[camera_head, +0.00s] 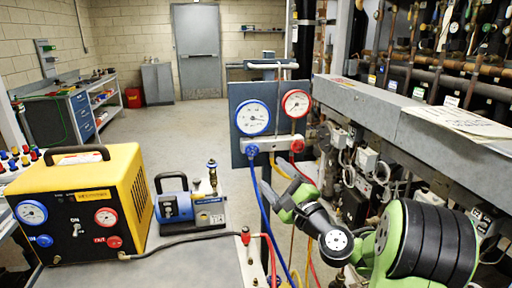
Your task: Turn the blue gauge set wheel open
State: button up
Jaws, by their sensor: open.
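The gauge set is on a dark upright panel (236,158), with a blue gauge (253,117) on the left and a red gauge (296,103) on the right. Its blue wheel (252,151) is at the left end of the pale manifold bar (273,144); a red wheel (297,146) is at the right end. How far the blue wheel is turned cannot be told. My gripper (296,190), at the end of my green and black arm, is below and right of the blue wheel, apart from it. Its fingers are small and partly hidden, and nothing shows held.
Blue, yellow and red hoses (268,208) hang below the manifold near my arm. A yellow machine (112,200) and a small blue pump (188,204) stand on the bench at left. A grey rack with pipes (430,135) fills the right.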

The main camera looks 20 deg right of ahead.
aim_at(253, 151)
jog(key=p+x, duration=0.2)
jog(key=x, duration=0.7)
jog(key=shift+w+r+p, duration=0.1)
jog(key=shift+w+p, duration=0.2)
jog(key=shift+c, duration=0.3)
jog(key=c, duration=1)
